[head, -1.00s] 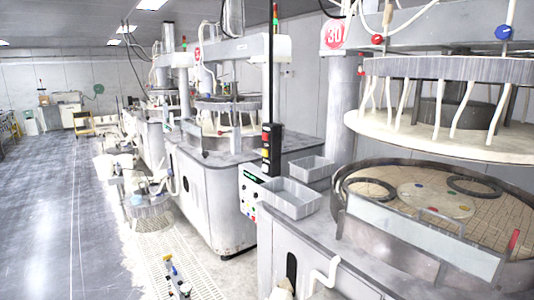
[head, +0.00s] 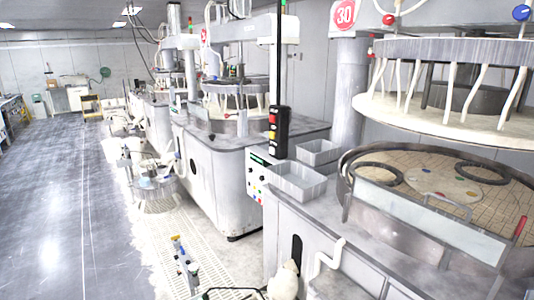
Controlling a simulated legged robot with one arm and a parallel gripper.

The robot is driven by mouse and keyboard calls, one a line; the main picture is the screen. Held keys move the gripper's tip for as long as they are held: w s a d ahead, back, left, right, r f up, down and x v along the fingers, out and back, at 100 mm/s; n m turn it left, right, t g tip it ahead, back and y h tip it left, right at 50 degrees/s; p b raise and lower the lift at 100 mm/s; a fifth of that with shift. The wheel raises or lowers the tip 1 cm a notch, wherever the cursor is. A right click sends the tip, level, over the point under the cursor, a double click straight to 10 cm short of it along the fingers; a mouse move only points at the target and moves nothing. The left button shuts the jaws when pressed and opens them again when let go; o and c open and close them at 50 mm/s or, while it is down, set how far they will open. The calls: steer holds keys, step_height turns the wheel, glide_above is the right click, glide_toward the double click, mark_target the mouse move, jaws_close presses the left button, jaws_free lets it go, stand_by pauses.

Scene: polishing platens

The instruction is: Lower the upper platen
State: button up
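The upper platen (head: 455,122) is a wide pale disc at the right of the head view. It hangs below a grey ring (head: 455,50) on several white hoses. It is raised, with a clear gap above the round lower platen (head: 412,182), whose tiled surface carries dark rings and a pale disc. A black button box (head: 279,132) with red and yellow buttons stands on the machine's left side. Below it is a panel (head: 257,178) with a green display and coloured buttons. My gripper cannot be made out. A pale rounded shape (head: 284,281) at the bottom edge is unclear.
Two grey bins (head: 293,182) sit on the machine top. A clear guard (head: 405,225) fronts the basin. More machines (head: 222,175) stand behind to the left. The grey floor (head: 50,200) at left is open.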

jaws_close()
stand_by(0.4)
stand_by(1.1)
